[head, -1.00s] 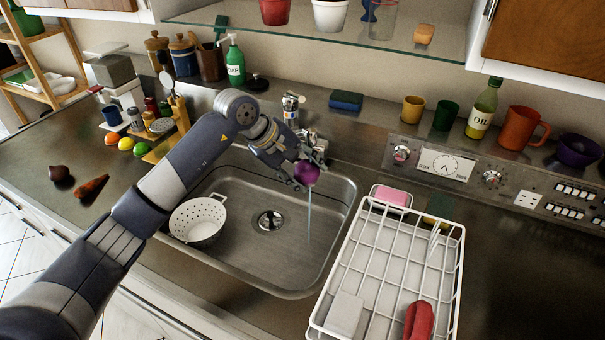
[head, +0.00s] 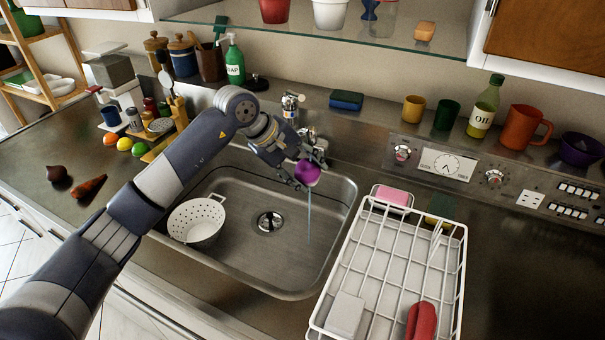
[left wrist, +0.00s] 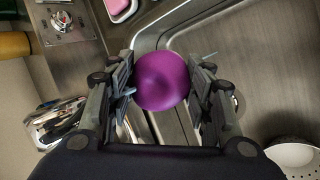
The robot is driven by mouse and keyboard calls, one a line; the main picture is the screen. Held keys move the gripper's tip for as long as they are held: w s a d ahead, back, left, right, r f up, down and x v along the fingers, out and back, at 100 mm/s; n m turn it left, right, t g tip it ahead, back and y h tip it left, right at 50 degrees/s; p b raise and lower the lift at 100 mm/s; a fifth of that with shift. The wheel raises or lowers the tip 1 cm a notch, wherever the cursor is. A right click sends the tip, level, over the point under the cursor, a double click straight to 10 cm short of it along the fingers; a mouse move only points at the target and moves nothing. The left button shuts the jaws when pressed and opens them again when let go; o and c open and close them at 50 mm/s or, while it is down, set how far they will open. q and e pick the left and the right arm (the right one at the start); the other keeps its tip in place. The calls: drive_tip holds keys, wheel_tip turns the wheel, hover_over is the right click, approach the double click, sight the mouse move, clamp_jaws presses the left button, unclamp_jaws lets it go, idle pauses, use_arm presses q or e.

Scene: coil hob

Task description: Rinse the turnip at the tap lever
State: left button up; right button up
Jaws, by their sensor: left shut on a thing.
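A purple round turnip (head: 307,172) is held over the back right part of the steel sink (head: 262,258). My left gripper (head: 299,177) is shut on it. In the left wrist view the turnip (left wrist: 162,81) sits between both fingers of the gripper (left wrist: 160,88). The metal tap (head: 316,145) stands at the sink's back edge, just behind the turnip and partly hidden by my gripper. A thin stream of water (head: 309,215) runs straight down below the turnip into the sink. My right gripper is not in view.
A white colander (head: 197,222) stands in the sink's left part, near the drain (head: 269,221). A white wire rack (head: 345,262) with a red item (head: 421,322) stands on the right. A pink sponge (head: 392,197) lies at its back. Dark and orange vegetables lie on the left counter.

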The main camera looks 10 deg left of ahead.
use_arm(q)
drive_tip(key=s+d+b, duration=0.1)
drive_tip(key=s, duration=0.7)
drive_tip(key=shift+b, duration=0.4)
idle(1.3)
drive_tip(key=s+r, duration=0.4)
drive_tip(key=s, duration=0.1)
drive_tip(key=shift+d, duration=0.3)
idle(0.4)
